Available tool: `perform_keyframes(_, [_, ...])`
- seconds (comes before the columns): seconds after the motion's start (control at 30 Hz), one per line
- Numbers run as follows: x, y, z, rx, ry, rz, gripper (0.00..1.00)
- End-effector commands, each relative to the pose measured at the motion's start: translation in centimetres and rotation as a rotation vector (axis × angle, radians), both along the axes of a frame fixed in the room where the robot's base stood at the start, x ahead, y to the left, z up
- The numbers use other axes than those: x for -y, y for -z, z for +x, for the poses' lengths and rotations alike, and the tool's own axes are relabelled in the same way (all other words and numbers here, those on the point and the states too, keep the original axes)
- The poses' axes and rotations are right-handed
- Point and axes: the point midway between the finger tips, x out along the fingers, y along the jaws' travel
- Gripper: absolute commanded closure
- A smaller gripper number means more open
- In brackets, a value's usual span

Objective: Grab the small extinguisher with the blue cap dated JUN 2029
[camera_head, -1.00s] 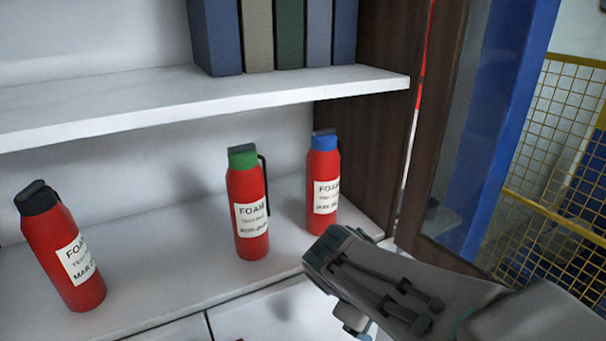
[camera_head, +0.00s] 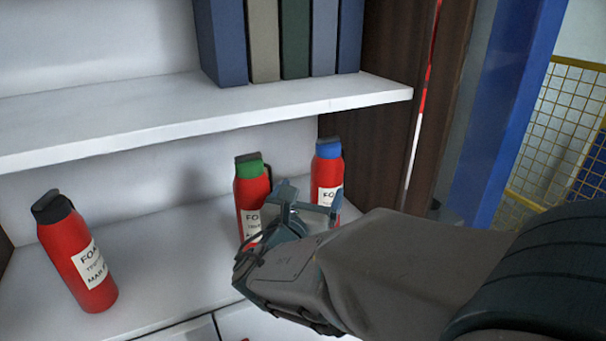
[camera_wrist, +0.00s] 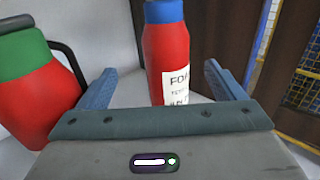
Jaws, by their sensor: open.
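The red extinguisher with the blue cap (camera_head: 328,172) stands upright on the lower shelf at the right; my gripper hides its lower part in the head view. In the wrist view the blue-capped extinguisher (camera_wrist: 166,55) stands ahead, between the two finger directions, its white FOAM label partly visible and its date not readable. My gripper (camera_head: 308,200) is open and empty, in front of the blue- and green-capped extinguishers. Its fingers (camera_wrist: 160,88) show at left and right in the wrist view.
The green-capped extinguisher (camera_head: 250,190) stands just left, close to my left finger in the wrist view (camera_wrist: 35,85). A black-capped one (camera_head: 75,255) stands farther left. The upper shelf (camera_head: 200,118) with binders (camera_head: 265,40) is above. A dark side panel (camera_head: 390,40) is at the right.

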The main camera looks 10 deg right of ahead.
Motion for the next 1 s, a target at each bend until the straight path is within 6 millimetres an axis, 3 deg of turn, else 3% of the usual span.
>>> perform_keyframes(0.3, [2.8, 0.0, 5.1, -0.002, 0.006, 0.004, 0.11])
perform_keyframes(1.0, [6.2, 0.2, 10.2, 0.0, 0.006, 0.005, 0.11])
